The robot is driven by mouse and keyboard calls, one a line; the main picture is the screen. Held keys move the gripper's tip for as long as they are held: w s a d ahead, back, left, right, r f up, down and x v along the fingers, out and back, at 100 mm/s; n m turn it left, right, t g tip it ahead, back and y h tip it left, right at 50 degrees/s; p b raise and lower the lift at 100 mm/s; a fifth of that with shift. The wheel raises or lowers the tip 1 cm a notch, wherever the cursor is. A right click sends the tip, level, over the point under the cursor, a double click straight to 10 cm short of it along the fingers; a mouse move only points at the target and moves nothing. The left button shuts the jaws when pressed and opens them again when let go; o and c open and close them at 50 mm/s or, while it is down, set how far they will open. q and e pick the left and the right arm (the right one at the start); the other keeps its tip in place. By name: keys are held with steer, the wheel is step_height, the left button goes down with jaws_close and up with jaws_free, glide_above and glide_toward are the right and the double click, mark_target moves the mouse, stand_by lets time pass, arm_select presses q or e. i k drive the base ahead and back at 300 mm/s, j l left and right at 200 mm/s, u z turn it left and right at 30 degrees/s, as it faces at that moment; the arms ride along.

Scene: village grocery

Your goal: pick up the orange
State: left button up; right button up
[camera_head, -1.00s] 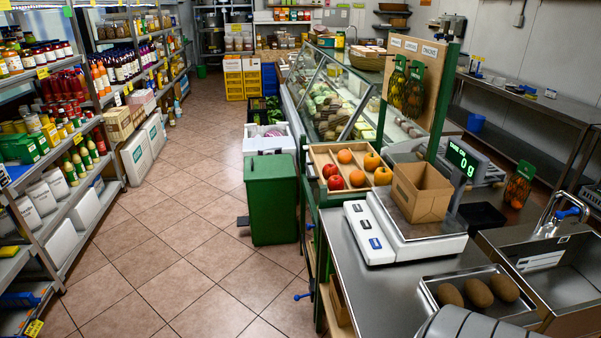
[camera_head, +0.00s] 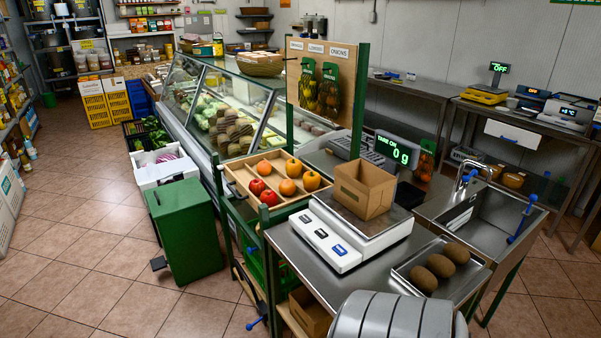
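A shallow wooden tray (camera_head: 238,178) on the near end of the counter holds several round fruits. An orange-coloured round fruit (camera_head: 264,168) lies at its back left and another orange-coloured fruit (camera_head: 287,187) lies near the front middle. Two red fruits (camera_head: 257,187) lie at the left and front. Two yellow-orange fruits (camera_head: 293,168) lie at the right side. At this size I cannot tell for sure which fruits are oranges. Neither of my grippers is in view.
A white scale (camera_head: 336,245) with a cardboard box (camera_head: 364,190) stands right of the fruit tray. A metal tray (camera_head: 399,273) holds brown oval items. A green bin (camera_head: 186,230) stands left of the counter. The tiled floor (camera_head: 80,250) at left is clear.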

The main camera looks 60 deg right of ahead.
mark_target(287, 188)
steer(key=i+z, duration=0.2)
steer(key=z, duration=0.25)
steer(key=i+z, duration=0.25)
steer(key=z, duration=0.15)
steer(key=i+j+z, duration=0.1)
steer(key=i+z, duration=0.15)
steer(key=z, duration=0.2)
steer(key=i+j+z, duration=0.15)
steer(key=z, duration=0.3)
